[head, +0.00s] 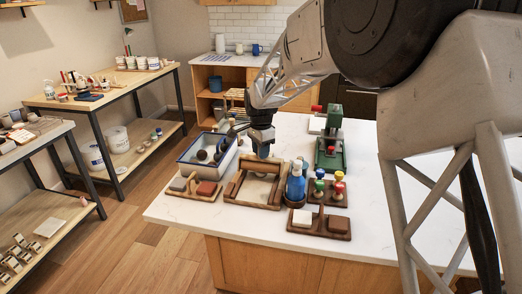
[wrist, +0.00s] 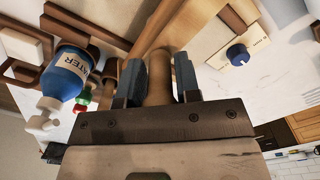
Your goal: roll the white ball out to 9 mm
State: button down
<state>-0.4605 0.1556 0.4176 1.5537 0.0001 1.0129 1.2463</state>
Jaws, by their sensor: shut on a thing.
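My gripper (head: 262,152) is over the wooden rolling board (head: 276,196) in the head view. In the wrist view its two dark fingers (wrist: 157,85) are shut on a wooden cylinder, apparently the rolling pin (wrist: 158,68). The board has raised wooden rails and a pale middle. I cannot make out the white ball; the gripper and pin may hide it, or it may blend with the pale surface.
The blue water bottle (head: 296,182) stands close right of the board; it also shows in the wrist view (wrist: 68,72). A tray (head: 183,157) with dark round pieces lies behind left. A blue-knobbed panel (wrist: 237,54) is nearby.

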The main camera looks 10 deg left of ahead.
jog(key=shift+w+f, duration=0.1)
jog(key=shift+f, duration=0.05)
jog(key=shift+w, duration=0.55)
jog(key=shift+w, duration=0.15)
jog(key=shift+w+f, duration=0.15)
jog(key=shift+w, duration=0.6)
jog(key=shift+s, duration=1)
